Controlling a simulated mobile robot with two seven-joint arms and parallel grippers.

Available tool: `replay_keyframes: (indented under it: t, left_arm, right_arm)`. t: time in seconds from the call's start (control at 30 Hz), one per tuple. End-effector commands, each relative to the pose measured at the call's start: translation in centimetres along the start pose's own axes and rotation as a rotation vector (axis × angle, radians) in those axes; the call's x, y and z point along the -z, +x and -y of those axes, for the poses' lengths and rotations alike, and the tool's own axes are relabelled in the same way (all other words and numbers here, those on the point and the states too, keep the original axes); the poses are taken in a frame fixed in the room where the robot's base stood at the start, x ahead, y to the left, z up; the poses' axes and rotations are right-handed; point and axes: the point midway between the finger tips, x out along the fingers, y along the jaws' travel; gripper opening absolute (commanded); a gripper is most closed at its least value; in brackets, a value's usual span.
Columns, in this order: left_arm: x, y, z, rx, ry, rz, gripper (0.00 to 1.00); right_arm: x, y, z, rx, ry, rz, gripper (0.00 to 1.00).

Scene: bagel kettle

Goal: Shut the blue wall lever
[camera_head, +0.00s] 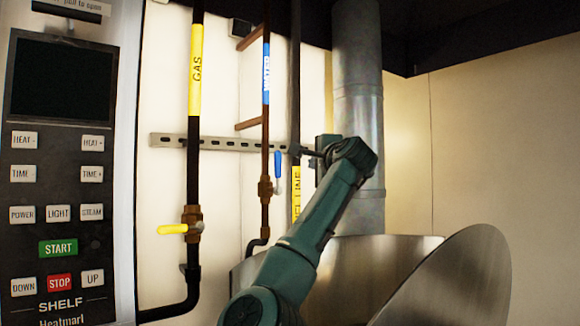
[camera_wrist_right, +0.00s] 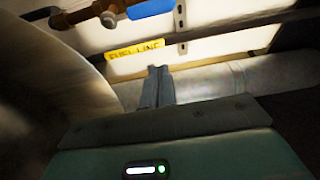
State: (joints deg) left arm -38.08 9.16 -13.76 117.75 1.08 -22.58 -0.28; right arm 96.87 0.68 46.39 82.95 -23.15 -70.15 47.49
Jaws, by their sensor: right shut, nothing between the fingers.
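The blue wall lever (camera_head: 278,165) stands upright beside the thin dark pipe, just above its brass valve (camera_head: 265,188). It runs along the pipe, not across it. In the right wrist view the blue lever (camera_wrist_right: 150,8) shows at the top edge, partly cut off, next to the brass valve (camera_wrist_right: 108,18). My right gripper (camera_head: 306,152) is to the right of the lever, its fingers pointing left, apart from it. In the right wrist view its fingers (camera_wrist_right: 158,70) are together and empty, near the yellow fuel line label. My left gripper is in neither view.
The yellow lever (camera_head: 173,229) on the gas pipe sticks out to the left. The fuel line pipe (camera_head: 295,85) runs between the blue lever and my right arm. A slotted rail (camera_head: 230,144) crosses behind the pipes. A metal kettle (camera_head: 375,270) stands below right, a control panel (camera_head: 65,180) left.

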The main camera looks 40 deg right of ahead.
Motion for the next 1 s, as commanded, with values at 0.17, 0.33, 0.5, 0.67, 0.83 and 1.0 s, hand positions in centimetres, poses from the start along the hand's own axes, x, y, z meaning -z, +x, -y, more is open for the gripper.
replay_keyframes:
  t: [0.17, 0.33, 0.5, 0.67, 0.83, 1.0]
  left_arm:
    - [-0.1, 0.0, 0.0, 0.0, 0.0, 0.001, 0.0]
    - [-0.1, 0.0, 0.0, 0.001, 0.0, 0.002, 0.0]
    - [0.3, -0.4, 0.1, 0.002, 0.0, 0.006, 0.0]
    - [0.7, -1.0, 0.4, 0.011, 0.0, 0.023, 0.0]
    - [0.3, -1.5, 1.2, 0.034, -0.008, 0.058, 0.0]
    - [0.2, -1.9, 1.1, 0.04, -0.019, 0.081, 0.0]
  right_arm:
    - [0.0, 0.0, 0.0, 0.0, 0.001, 0.001, 0.0]
    - [0.0, 0.0, 0.0, 0.0, 0.0, 0.001, 0.0]
    - [0.0, 1.2, 0.2, -0.002, -0.001, 0.002, 0.0]
    - [0.0, 4.0, 0.4, -0.004, -0.001, 0.002, 0.0]
    - [0.1, 7.3, 0.4, -0.002, 0.0, 0.001, 0.0]
    - [0.1, 9.6, 0.3, -0.002, 0.0, 0.001, 0.0]
